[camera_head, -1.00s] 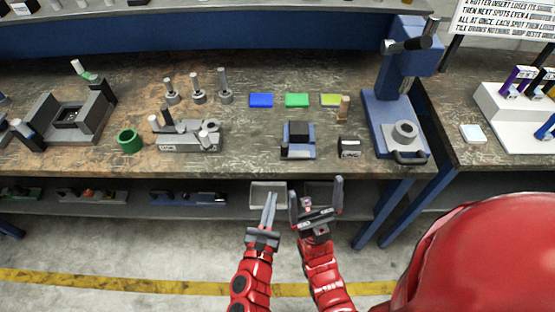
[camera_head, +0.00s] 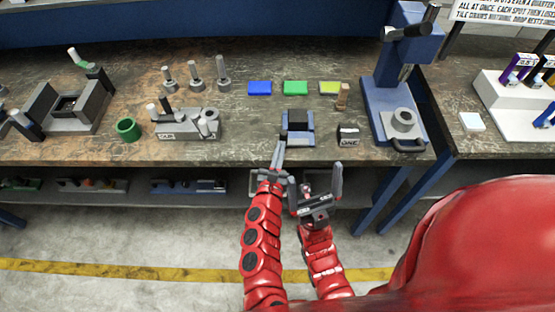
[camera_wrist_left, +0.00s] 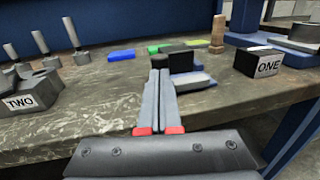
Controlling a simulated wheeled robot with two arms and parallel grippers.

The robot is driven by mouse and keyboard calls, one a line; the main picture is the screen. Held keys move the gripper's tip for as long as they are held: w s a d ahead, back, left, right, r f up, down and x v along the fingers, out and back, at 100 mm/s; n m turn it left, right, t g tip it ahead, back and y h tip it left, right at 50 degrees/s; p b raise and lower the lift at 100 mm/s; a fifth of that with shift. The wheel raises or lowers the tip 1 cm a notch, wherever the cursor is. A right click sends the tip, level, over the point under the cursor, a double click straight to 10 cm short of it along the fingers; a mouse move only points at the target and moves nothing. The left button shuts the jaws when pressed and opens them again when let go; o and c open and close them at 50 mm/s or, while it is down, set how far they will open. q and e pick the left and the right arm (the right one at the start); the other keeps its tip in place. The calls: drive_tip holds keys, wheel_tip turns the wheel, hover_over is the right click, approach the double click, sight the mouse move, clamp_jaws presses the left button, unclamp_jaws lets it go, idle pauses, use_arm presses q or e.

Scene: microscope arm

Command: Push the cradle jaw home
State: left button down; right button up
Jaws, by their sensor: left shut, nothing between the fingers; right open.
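The cradle is a small blue base (camera_head: 303,141) with a dark block (camera_head: 298,127) on it, near the front edge of the bench. In the left wrist view its dark block (camera_wrist_left: 181,63) and grey-blue base (camera_wrist_left: 192,82) show just right of and beyond the fingers. My left gripper (camera_head: 280,146) is shut and empty, its fingertips at the cradle's front left corner. They also show in the left wrist view (camera_wrist_left: 161,76). I cannot tell whether they touch the cradle. The fingers hide its front left part. My right gripper (camera_head: 322,186) is open and empty, below the bench's front edge.
A block marked ONE (camera_head: 348,136) stands right of the cradle, beside the blue microscope stand (camera_head: 378,110). Blue (camera_head: 260,88), green (camera_head: 296,88) and yellow (camera_head: 329,88) pieces lie behind. A grey fixture marked TWO (camera_head: 188,127) and a green ring (camera_head: 128,130) are left.

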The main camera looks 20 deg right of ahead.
use_arm(q)
drive_tip(key=shift+w+d, duration=0.2)
drive_tip(key=shift+w, duration=0.15)
drive_tip(key=shift+w+f+b, duration=0.1)
drive_tip(key=shift+w+b, duration=0.2)
drive_tip(key=shift+w, duration=0.1)
drive_tip(key=b+x, duration=0.1)
drive_tip(key=x, duration=0.1)
drive_tip(key=shift+w, duration=0.6)
drive_tip(key=shift+r, duration=0.25)
